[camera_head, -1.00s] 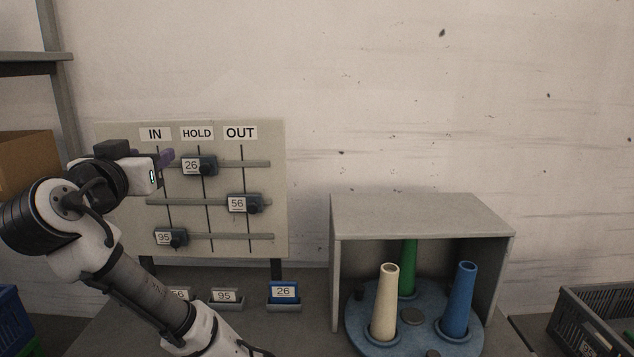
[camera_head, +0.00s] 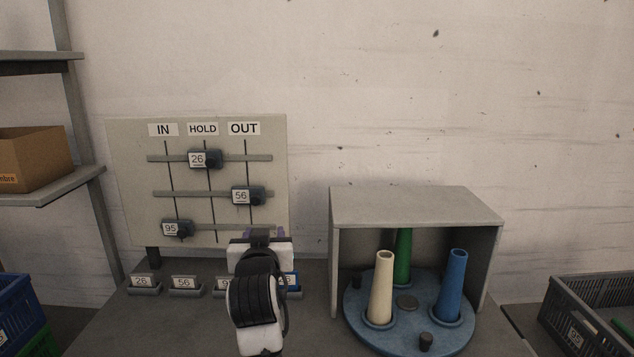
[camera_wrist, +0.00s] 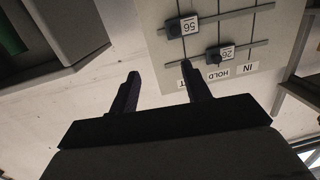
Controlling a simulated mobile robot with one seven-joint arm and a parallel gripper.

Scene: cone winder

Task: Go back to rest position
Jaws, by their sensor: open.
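My gripper (camera_head: 264,233) is low in front of the board's lower right corner in the head view, with my arm folded behind it. In the wrist view my gripper (camera_wrist: 158,85) has its two dark fingers apart with nothing between them. The board (camera_head: 270,140) has IN, HOLD and OUT columns and three sliders. Slider 26 (camera_head: 204,159) is at HOLD, slider 56 (camera_head: 248,195) is at OUT, and slider 95 (camera_head: 178,229) is at IN. In the wrist view, slider 56 (camera_wrist: 182,27) and slider 26 (camera_wrist: 220,54) appear upside down.
A grey open-fronted box (camera_head: 415,207) covers part of a blue turntable (camera_head: 400,345) with cream (camera_head: 382,285), green (camera_head: 403,258) and blue (camera_head: 453,285) cones. Small numbered holders (camera_head: 184,287) line the table, partly hidden by my arm. A grey crate (camera_head: 590,290) is at right, shelves at left.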

